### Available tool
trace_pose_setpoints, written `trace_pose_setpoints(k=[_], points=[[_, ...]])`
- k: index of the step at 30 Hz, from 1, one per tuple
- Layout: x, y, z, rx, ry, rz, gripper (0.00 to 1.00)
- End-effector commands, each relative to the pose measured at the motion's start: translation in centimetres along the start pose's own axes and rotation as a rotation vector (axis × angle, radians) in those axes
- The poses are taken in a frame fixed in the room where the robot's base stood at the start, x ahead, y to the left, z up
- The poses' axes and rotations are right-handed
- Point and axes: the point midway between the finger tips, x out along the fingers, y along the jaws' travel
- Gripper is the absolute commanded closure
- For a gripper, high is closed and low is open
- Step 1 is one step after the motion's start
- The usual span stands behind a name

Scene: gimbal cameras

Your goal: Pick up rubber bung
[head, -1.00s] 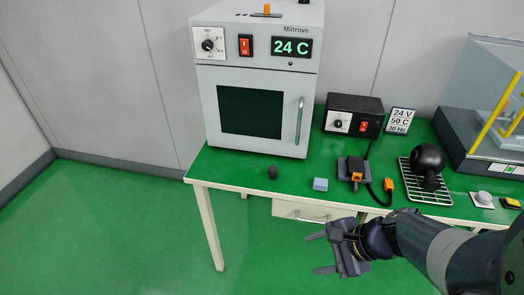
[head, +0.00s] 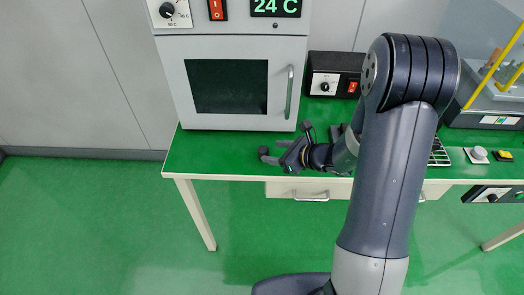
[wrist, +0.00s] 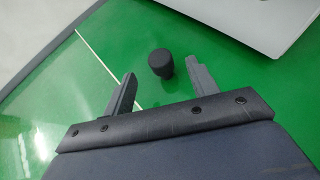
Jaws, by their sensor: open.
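The rubber bung (wrist: 160,64) is a small dark grey, tapered plug with a wider top. It stands on the green bench top. In the head view the bung (head: 263,150) is a small dark shape at the left of my gripper (head: 286,144), beside one fingertip. My gripper is open, with nothing held.
The grey oven (head: 236,80) stands just behind the bung; its edge (wrist: 262,18) fills the wrist view's upper right. A black control box (head: 333,75) is right of it. My arm hides much of the bench's middle. The bench's left end (head: 190,155) is clear.

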Motion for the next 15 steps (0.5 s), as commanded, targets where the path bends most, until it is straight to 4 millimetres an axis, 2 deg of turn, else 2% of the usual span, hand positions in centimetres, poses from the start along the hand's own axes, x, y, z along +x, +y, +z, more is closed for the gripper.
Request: trace_pose_setpoints(k=[5,15], points=[[1.2,0.0,0.1,-0.001,0.0,0.002,0.44],[5.3,0.0,0.2,-0.001,0.001,0.002,0.44]])
